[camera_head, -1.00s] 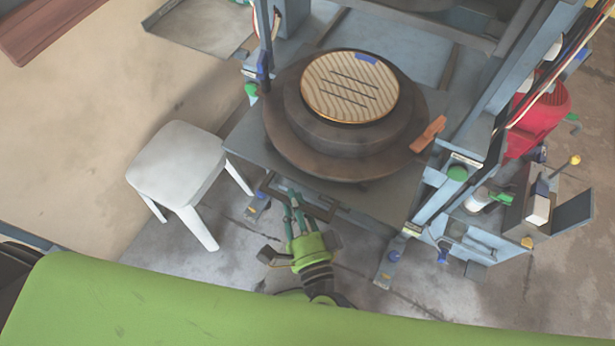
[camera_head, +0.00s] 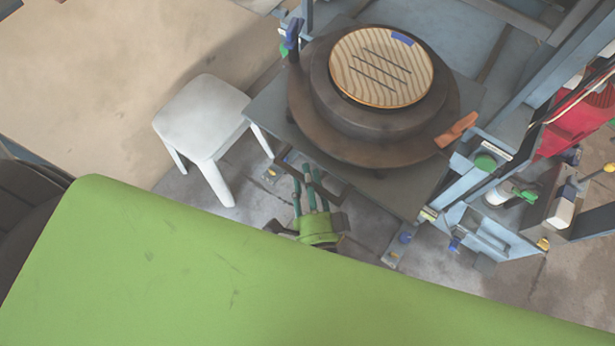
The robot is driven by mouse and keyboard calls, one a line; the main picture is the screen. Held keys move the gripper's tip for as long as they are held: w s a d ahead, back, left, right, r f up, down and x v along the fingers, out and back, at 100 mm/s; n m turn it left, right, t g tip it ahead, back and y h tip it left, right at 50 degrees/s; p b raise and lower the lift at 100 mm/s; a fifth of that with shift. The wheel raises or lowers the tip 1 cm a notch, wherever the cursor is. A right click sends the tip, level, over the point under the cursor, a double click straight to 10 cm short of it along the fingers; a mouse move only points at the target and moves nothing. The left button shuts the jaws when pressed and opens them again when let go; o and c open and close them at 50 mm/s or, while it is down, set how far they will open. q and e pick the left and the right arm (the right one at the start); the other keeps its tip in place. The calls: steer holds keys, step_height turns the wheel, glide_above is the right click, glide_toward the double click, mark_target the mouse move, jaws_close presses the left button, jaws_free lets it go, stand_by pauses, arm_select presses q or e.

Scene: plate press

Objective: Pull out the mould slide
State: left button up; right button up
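The mould slide (camera_head: 266,104) is a dark flat plate at the front of the press. A round brown mould (camera_head: 300,112) with a wood-grained disc (camera_head: 380,68) sits on it. A dark bar handle (camera_head: 335,188) sticks out at its front edge. My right gripper (camera_head: 310,180), green with teal fingers, is at this handle, its fingers overlapping the bar. Whether they are closed around the bar or apart from it I cannot tell. My green body covers the forearm. My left gripper is not in view.
A white stool (camera_head: 201,115) stands left of the slide. An orange lever (camera_head: 456,130) juts out beside the mould. The blue-grey press frame (camera_head: 435,195) with valves and a red object (camera_head: 580,120) is on the right. Bare floor lies at the upper left.

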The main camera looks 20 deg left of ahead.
steer(key=shift+s+d, duration=0.15)
steer(key=shift+s, duration=0.1)
steer(key=v, duration=1.1)
steer(key=shift+s, duration=0.25)
steer(key=shift+d, duration=0.1)
steer(key=w+d+f+n+g+h, duration=0.1)
steer(key=d+f+n+g, duration=0.35)
steer(key=f, duration=0.85)
steer(key=w+d+f+n+g+h, duration=0.15)
steer(key=d+f+n, duration=0.45)
steer(key=f, duration=0.6)
steer(key=s+d+f+n+g+h, duration=0.4)
steer(key=s+d+f+g, duration=0.5)
steer(key=s+d+f, duration=0.6)
steer(key=shift+s+f+h, duration=0.15)
steer(key=shift+f+h, duration=0.05)
steer(key=shift+h, duration=0.65)
